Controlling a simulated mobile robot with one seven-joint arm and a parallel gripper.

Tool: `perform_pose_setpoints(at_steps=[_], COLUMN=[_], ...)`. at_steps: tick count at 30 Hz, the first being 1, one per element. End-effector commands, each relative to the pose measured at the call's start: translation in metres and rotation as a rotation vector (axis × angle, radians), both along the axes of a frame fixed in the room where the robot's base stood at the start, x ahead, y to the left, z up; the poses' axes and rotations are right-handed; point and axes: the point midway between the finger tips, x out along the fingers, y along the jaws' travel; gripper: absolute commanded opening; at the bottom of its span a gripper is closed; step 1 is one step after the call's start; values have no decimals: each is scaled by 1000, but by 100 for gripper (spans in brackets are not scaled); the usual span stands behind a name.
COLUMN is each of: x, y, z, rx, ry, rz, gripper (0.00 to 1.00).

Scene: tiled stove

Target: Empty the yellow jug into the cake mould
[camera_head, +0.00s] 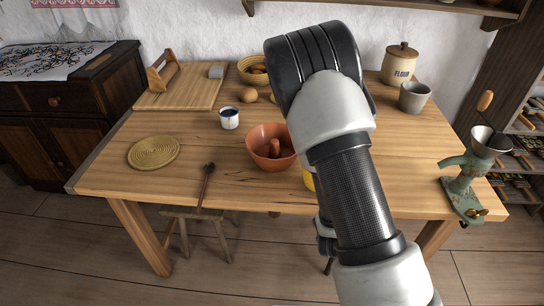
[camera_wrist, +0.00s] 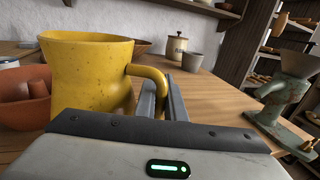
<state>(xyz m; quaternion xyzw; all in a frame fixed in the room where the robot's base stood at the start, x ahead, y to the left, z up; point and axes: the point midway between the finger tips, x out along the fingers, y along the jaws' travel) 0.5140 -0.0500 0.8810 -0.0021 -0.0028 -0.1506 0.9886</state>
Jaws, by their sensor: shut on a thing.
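The yellow jug (camera_wrist: 88,85) stands about upright in the wrist view, its handle toward my gripper (camera_wrist: 162,98). My gripper is shut on the handle. In the head view my arm hides the gripper and most of the jug; only a yellow sliver (camera_head: 309,181) of the jug shows. The cake mould (camera_head: 264,158) is a terracotta ring bowl with a central tube, on the table just left of the jug. In the wrist view the mould (camera_wrist: 30,108) is partly behind the jug. The jug's contents and its height above the table cannot be told.
On the wooden table (camera_head: 190,180) are a mug (camera_head: 229,118), an onion-like ball (camera_head: 249,95), a round mat (camera_head: 153,153), a flour jar (camera_head: 398,65), a grey cup (camera_head: 414,97) and a green grinder (camera_head: 466,180). A dark spoon (camera_head: 206,182) lies by the front edge.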

Motion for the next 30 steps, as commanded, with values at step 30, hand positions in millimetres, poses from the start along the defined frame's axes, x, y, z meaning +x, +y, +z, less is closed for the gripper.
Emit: perform_pose_setpoints(at_steps=[30], x=[7], y=[8], z=[20], rx=[-183], ry=[103], rz=[24], gripper=[0])
